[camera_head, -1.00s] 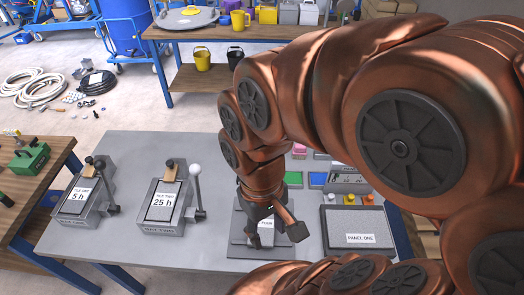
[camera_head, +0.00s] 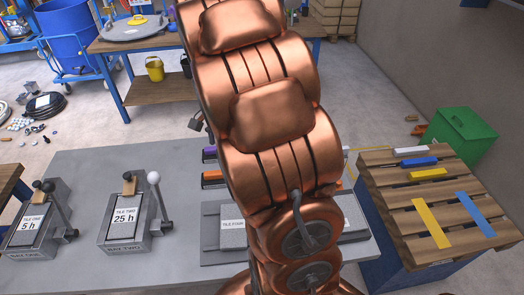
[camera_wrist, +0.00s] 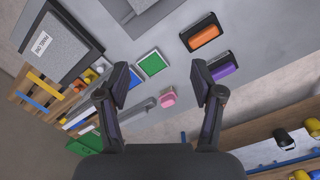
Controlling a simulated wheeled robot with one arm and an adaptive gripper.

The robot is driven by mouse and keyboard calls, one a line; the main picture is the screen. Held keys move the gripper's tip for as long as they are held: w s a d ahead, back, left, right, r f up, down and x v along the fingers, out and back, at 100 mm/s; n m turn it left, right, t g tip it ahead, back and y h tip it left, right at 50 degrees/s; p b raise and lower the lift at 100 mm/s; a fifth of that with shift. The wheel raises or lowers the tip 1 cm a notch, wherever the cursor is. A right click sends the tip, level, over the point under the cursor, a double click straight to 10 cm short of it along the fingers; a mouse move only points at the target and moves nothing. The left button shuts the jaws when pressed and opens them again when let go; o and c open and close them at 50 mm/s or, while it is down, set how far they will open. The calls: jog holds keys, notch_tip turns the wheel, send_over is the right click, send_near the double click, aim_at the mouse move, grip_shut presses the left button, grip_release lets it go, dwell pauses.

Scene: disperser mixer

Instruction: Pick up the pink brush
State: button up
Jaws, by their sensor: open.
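The pink brush (camera_wrist: 168,99) lies on the grey bench top in the wrist view, near the picture middle. A grey handle-like piece (camera_wrist: 137,110) lies just left of it; I cannot tell whether they are joined. My gripper (camera_wrist: 161,78) is open and empty, with its two fingers left and right of the brush in the picture. The fingers appear above the bench and apart from the brush. In the head view my arm hides the brush and most or all of my gripper.
A green square (camera_wrist: 152,63) and black-edged orange (camera_wrist: 203,35) and purple (camera_wrist: 222,69) blocks lie near the brush. Tile Two's lever unit (camera_head: 136,222) stands on the bench at left. A slatted pallet top (camera_head: 390,190) with coloured strips is right of the bench.

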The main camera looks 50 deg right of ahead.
jog(key=w+d+f+m+b, duration=0.1)
jog(key=w+d+f+m, duration=0.1)
jog(key=d+f, duration=0.3)
jog(key=w+d+f+m+t+b, duration=0.1)
jog(key=d+f+m, duration=0.4)
jog(key=d, duration=0.5)
jog(key=w+d+f+m+b, duration=0.1)
jog(key=w+d+f+m, duration=0.2)
jog(key=d+f, duration=0.3)
jog(key=shift+w+d+f+m, duration=0.1)
jog(key=shift+w+d+m, duration=0.05)
jog(key=shift+d, duration=0.45)
jog(key=shift+w+d+m, duration=0.1)
jog(key=shift+d+m, duration=0.05)
jog(key=shift+d, duration=0.4)
jog(key=shift+d+f, duration=0.3)
jog(key=shift+f, duration=0.3)
jog(key=shift+w+a+f+b, duration=0.1)
jog(key=shift+w+a+f, duration=0.05)
jog(key=shift+f, duration=1.05)
jog(key=shift+w+a+f+b, duration=0.15)
jog(key=shift+f, duration=1.05)
jog(key=shift+w+a+f+b, duration=0.1)
jog(key=shift+w+a+f, duration=0.05)
jog(key=shift+f, duration=1.05)
jog(key=shift+c, duration=0.3)
jog(key=shift+t, duration=0.3)
grip_shut()
jog(key=shift+r, duration=0.15)
